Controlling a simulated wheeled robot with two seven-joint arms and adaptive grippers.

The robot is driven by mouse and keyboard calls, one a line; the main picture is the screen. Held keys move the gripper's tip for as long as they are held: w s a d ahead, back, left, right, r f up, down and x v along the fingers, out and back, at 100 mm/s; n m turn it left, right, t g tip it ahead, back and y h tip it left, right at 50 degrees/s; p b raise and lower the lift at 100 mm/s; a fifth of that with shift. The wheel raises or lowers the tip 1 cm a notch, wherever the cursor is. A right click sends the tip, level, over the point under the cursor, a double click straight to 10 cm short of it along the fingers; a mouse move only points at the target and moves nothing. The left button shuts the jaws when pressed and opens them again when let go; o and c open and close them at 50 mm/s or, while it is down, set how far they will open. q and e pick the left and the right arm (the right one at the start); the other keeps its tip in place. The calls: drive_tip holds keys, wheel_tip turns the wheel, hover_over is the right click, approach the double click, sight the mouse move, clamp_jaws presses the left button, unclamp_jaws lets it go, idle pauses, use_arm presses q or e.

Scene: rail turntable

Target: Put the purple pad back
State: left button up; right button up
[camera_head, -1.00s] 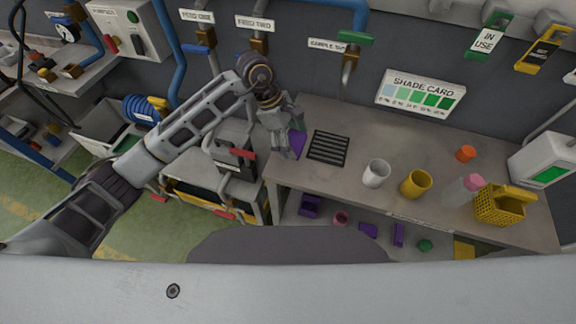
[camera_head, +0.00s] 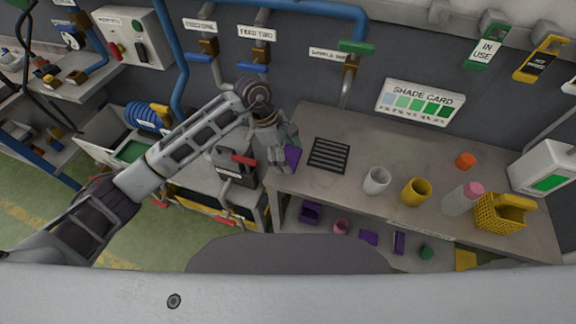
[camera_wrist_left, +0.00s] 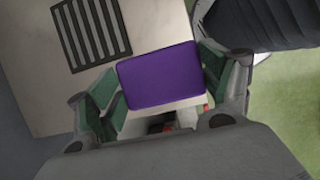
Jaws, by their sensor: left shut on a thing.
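The purple pad (camera_wrist_left: 160,77) is a flat rounded rectangle held between the green-padded fingers of my left gripper (camera_wrist_left: 158,88) in the left wrist view. In the head view the left gripper (camera_head: 283,160) is at the left end of the bench, with the purple pad (camera_head: 292,156) showing at its right side. The pad appears to be above the bench's left edge; its exact height is hard to tell. My right gripper is in neither view.
A black slotted grate (camera_head: 329,153) lies on the bench (camera_head: 400,160), right of the pad. A white cup (camera_head: 376,180), a yellow cup (camera_head: 416,191), a pink-capped bottle (camera_head: 462,199) and a yellow basket (camera_head: 500,213) stand farther right. Several purple items lie on the shelf below.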

use_arm(q)
drive_tip(key=shift+f, duration=1.3)
drive_tip(key=shift+f, duration=0.1)
drive_tip(key=shift+f+p, duration=0.5)
drive_tip(key=shift+f, duration=1.25)
drive_tip(key=shift+f, duration=0.15)
drive_tip(key=o, duration=0.9)
